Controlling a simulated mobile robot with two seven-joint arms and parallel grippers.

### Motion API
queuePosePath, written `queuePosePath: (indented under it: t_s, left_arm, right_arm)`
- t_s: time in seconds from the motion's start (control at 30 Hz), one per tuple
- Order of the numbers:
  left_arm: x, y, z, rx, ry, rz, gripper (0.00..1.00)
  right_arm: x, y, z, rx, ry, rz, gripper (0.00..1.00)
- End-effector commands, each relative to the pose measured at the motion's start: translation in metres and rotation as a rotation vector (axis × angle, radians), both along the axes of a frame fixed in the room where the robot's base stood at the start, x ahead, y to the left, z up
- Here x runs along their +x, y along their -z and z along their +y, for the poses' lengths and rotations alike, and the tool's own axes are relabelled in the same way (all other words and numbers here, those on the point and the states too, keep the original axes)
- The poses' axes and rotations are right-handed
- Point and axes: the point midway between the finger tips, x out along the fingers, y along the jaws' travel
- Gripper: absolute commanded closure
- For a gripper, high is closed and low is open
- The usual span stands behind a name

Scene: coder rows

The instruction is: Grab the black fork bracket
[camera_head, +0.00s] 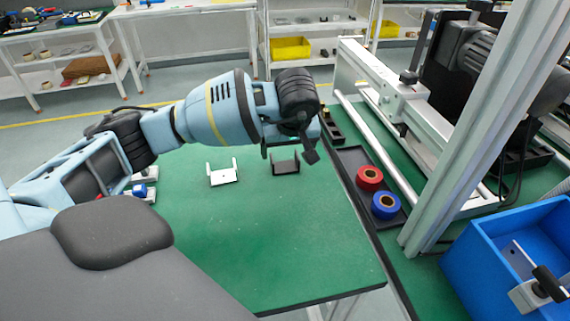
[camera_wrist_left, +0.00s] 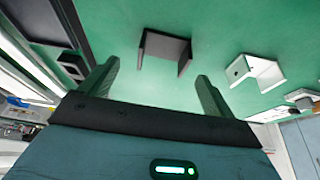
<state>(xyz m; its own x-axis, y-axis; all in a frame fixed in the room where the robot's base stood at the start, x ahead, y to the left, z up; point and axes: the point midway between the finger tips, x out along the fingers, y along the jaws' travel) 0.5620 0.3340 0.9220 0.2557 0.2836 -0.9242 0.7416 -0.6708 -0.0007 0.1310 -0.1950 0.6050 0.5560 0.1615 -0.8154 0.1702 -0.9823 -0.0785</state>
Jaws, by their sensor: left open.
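The black fork bracket (camera_head: 286,167) lies on the green table top (camera_head: 270,240), just below my left gripper in the head view. In the left wrist view the U-shaped black bracket (camera_wrist_left: 166,47) sits beyond the fingertips, between their lines, with a gap to them. My left gripper (camera_head: 288,152) is open and empty; its two fingers (camera_wrist_left: 154,80) are spread apart in the wrist view. A white fork bracket (camera_head: 222,176) lies left of the black one and shows at right in the wrist view (camera_wrist_left: 256,71). My right gripper is out of view.
A dark tray (camera_head: 348,160) at the table's right holds a red roll (camera_head: 369,178) and a blue roll (camera_head: 385,205). A metal frame post (camera_head: 470,125) and a blue bin (camera_head: 480,265) stand further right. The table's front area is clear.

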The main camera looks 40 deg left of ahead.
Motion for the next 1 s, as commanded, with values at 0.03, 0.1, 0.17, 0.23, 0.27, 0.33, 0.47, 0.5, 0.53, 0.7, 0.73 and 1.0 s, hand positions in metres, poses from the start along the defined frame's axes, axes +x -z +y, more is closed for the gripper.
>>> queuePosePath:
  t_s: [0.03, 0.1, 0.17, 0.23, 0.27, 0.33, 0.47, 0.5, 0.53, 0.7, 0.73, 1.0]
  left_arm:
    - [0.0, 0.0, 0.001, 0.0, 0.0, 0.0, 0.11]
    - [0.001, 0.005, 0.003, 0.0, -0.002, 0.002, 0.11]
    - [0.002, 0.012, 0.006, 0.0, -0.004, 0.002, 0.11]
    - [0.004, 0.021, 0.01, 0.001, -0.003, 0.002, 0.11]
    - [0.005, 0.025, 0.012, -0.001, -0.003, 0.002, 0.11]
    - [0.007, 0.034, 0.014, 0.0, -0.003, 0.001, 0.11]
    - [0.01, 0.045, 0.018, 0.0, -0.001, 0.001, 0.11]
    - [0.011, 0.046, 0.018, 0.0, -0.001, 0.0, 0.11]
    - [0.011, 0.047, 0.018, 0.0, 0.0, 0.0, 0.11]
    - [0.011, 0.047, 0.018, 0.0, 0.0, -0.001, 0.11]
    - [0.011, 0.047, 0.018, 0.0, 0.0, -0.001, 0.11]
    - [0.011, 0.047, 0.018, 0.0, 0.0, -0.001, 0.45]
  right_arm:
    - [0.0, 0.0, 0.0, 0.0, 0.0, 0.0, 0.64]
    - [0.0, 0.0, 0.0, 0.0, 0.0, -0.001, 0.64]
    - [0.0, -0.001, 0.0, 0.0, -0.001, -0.001, 0.64]
    - [0.0, -0.001, 0.0, -0.001, -0.001, 0.0, 0.64]
    - [0.0, -0.001, 0.0, -0.001, -0.001, 0.001, 0.64]
    - [-0.001, 0.0, 0.0, -0.001, -0.001, 0.003, 0.64]
    - [-0.001, 0.0, 0.0, -0.001, -0.001, 0.003, 0.64]
    - [-0.001, 0.0, 0.0, -0.001, -0.001, 0.003, 0.64]
    - [-0.001, 0.0, 0.0, -0.001, -0.001, 0.003, 0.64]
    - [-0.001, 0.0, 0.0, -0.001, -0.001, 0.003, 0.64]
    - [-0.001, 0.0, 0.0, -0.001, -0.001, 0.003, 0.64]
    - [-0.001, 0.0, 0.0, -0.001, -0.001, 0.002, 0.64]
